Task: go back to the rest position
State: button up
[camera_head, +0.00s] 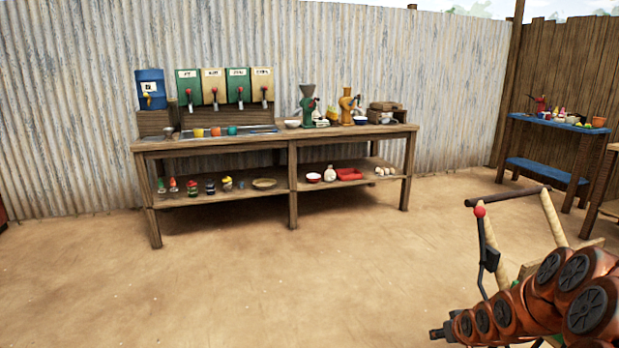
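My arm reaches in from the lower right, with orange, rounded links. My gripper (442,332) looks to be the small dark piece at the arm's left end, low in the picture over the dirt floor. It is too small and edge-on to tell whether it is open or shut. I see nothing clearly held in it. It is well in front of the wooden bench (292,148) and apart from it.
The bench bears dispensers (225,88), a blue barrel (151,89) and a green grinder (307,105). A blue table (547,122) stands at right. A red-knobbed lever (480,212) and wooden poles (553,217) rise close behind my arm. The dirt floor (270,270) is clear.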

jog(key=s+a+r+g+p, duration=0.2)
jog(key=s+a+r+p, duration=0.3)
jog(key=s+r, duration=0.4)
jog(key=s+a+r+g+p, duration=0.3)
jog(key=s+a+r+p, duration=0.2)
jog(key=s+r, duration=0.5)
jog(key=s+a+r+g+p, duration=0.2)
jog(key=s+a+r+p, duration=0.2)
jog(key=s+r, duration=0.5)
jog(key=s+a+r+g+p, duration=0.2)
jog(key=s+a+r+p, duration=0.2)
jog(key=s+r, duration=0.5)
jog(key=s+p, duration=0.1)
jog(key=s, duration=0.4)
jog(key=shift+s+p, duration=0.15)
jog(key=shift+p, duration=0.25)
jog(key=shift+f, duration=0.1)
jog(key=shift+c, duration=0.8)
jog(key=shift+d+m, duration=0.15)
jog(key=shift+m, duration=0.15)
